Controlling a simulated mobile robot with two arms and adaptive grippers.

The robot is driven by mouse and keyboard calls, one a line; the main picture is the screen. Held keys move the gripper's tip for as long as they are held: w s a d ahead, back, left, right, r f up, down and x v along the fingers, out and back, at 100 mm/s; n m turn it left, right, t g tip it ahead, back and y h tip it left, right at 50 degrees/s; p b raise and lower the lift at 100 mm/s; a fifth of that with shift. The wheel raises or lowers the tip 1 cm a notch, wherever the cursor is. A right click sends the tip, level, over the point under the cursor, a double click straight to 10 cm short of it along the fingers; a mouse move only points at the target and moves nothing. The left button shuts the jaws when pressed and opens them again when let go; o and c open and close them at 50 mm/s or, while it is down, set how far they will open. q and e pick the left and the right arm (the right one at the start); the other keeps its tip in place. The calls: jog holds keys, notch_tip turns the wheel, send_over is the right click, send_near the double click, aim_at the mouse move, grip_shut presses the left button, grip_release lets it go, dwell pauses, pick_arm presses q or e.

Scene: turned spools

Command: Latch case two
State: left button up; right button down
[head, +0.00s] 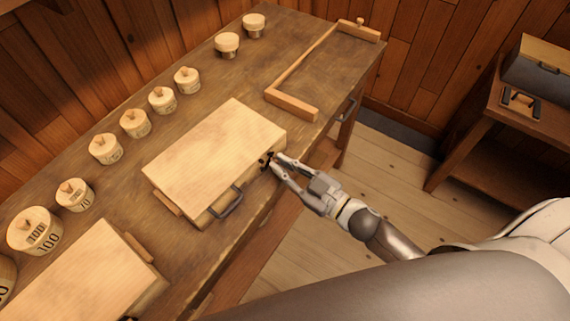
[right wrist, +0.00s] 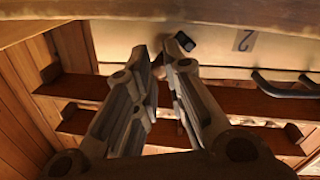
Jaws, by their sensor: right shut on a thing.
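Case two (head: 215,150) is a pale wooden case lying on the workbench with its lid down. Its front carries a dark handle (head: 226,204), and the right wrist view shows the front face with a "2" (right wrist: 243,41) and the same handle (right wrist: 287,86). A small dark latch (head: 268,158) sits near the front right corner; it also shows in the wrist view (right wrist: 185,41). My right gripper (head: 276,163) is at that corner, its fingers closed on the latch, which they partly hide. My left gripper is not in view.
A second pale case (head: 80,280) lies at the lower left of the workbench (head: 205,110). Several lidded wooden spools (head: 135,123) stand along the back. A wooden frame (head: 290,103) lies right of case two. A side table (head: 510,120) with a box stands at far right.

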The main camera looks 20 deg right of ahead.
jog(key=n, duration=0.3)
jog(key=r+n+p, duration=0.1)
jog(key=shift+s+a+r, duration=0.1)
jog(key=shift+s+a, duration=0.1)
jog(key=shift+a, duration=0.15)
jog(key=shift+s+a+r+n, duration=0.1)
jog(key=shift+a+n, duration=0.1)
jog(key=shift+n, duration=0.75)
jog(key=shift+s+a+r+n, duration=0.1)
jog(key=shift+a+n, duration=0.05)
jog(key=shift+n, duration=0.8)
jog(key=c, duration=1.4)
grip_release()
jog(key=shift+s, duration=0.15)
jog(key=v, duration=1.1)
jog(key=shift+s+d, duration=0.2)
jog(key=shift+s, duration=0.15)
